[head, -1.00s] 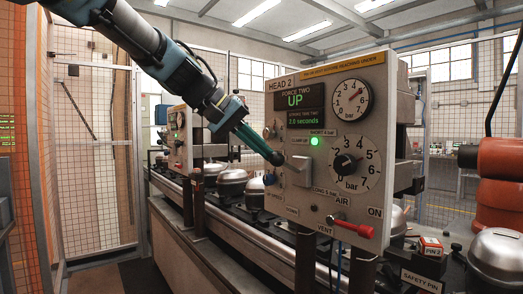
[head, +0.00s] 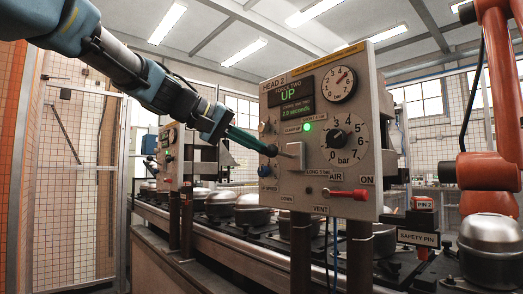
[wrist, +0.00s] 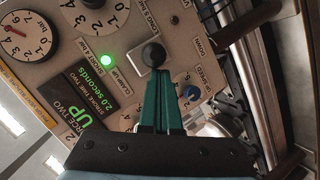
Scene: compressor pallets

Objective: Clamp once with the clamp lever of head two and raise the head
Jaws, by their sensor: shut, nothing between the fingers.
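The head two panel (head: 345,110) shows "UP" and "2.0 seconds" on its display (head: 291,97), and the green lamp (head: 307,127) is lit. The clamp lever (head: 271,150) has a black ball knob standing out on a stem from a pale plate (head: 296,154). My gripper (head: 262,146) comes from the upper left with its tips at the knob. In the wrist view its green fingers (wrist: 160,75) are shut together and empty, right at the ball knob (wrist: 153,55). I cannot tell whether they touch it.
A red air lever (head: 348,194) and an UP SPEED knob (head: 265,171) sit low on the panel. Compressors (head: 258,209) stand along the line behind. An orange robot arm (head: 489,170) and a safety pin box (head: 422,203) are at the right.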

